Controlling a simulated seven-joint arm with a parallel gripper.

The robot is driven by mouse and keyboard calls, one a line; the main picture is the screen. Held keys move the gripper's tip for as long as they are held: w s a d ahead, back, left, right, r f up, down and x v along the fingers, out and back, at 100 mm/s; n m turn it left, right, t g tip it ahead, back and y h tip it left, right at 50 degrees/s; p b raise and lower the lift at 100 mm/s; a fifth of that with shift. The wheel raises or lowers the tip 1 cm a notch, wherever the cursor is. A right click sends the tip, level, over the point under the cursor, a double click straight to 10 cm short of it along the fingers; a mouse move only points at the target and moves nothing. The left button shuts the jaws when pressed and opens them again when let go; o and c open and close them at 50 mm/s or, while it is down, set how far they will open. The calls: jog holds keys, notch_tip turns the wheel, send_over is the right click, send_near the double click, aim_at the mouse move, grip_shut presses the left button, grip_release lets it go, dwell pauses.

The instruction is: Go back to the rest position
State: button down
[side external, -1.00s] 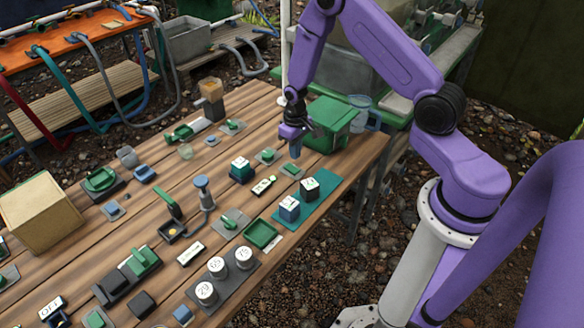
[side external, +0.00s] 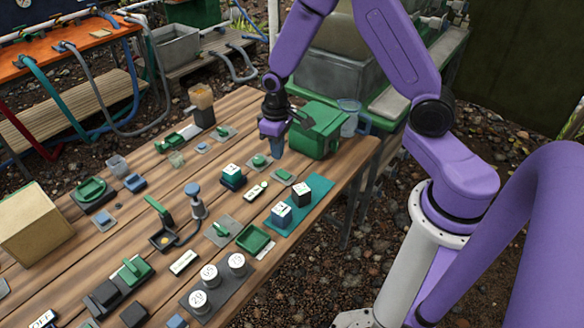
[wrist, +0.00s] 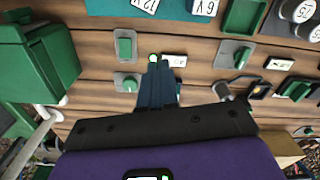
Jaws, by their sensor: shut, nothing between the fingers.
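My gripper (side external: 277,151) is shut and empty, pointing down over the back right part of the wooden table, just left of the green box (side external: 317,130). I cannot tell the exact height of the tips above the table. Two green switches on grey plates (wrist: 124,46) (wrist: 127,82) lie left of the fingers in that view. No marker for the rest position shows.
A teal mat (side external: 290,227) with two labelled cubes (side external: 281,214) (side external: 301,193) lies nearer the front edge. A dispenser (side external: 202,108) stands at the back, and a clear jug (side external: 349,117) is beside the green box. Weights (side external: 209,274) and switches crowd the table.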

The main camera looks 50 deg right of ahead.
jog(key=s+a+r+n, duration=0.5)
jog(key=s+a+r, duration=0.2)
jog(key=s+r, duration=0.45)
jog(key=s+d+r+n, duration=0.1)
jog(key=s+r+n, duration=0.1)
jog(key=s, duration=0.5)
jog(key=s+r+n, duration=0.2)
jog(key=s, duration=0.6)
jog(key=shift+d+r+n, duration=0.15)
jog(key=shift+d+n, duration=0.15)
jog(key=shift+d, duration=0.1)
jog(key=shift+s, duration=0.1)
